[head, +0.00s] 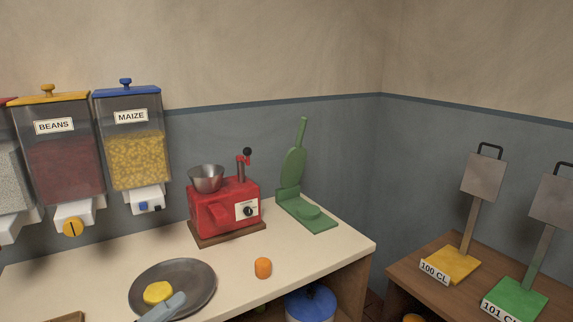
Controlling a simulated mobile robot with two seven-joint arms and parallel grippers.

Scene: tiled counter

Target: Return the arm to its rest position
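Neither of my grippers can be made out in the head view. A blue-grey piece (164,308) comes up from the bottom edge over a dark round plate (203,278). I cannot tell whether it is a utensil or something else, as its lower end is cut off. A flat yellow round piece (156,292) lies on the plate beside it.
On the counter (110,258) stand a red grinder (224,208) with a metal bowl, a green press (293,190) with its lever raised, and an orange cylinder (263,268). Bean (62,165) and maize (136,160) dispensers hang on the wall. A wooden table (400,262) holds labelled stands at right.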

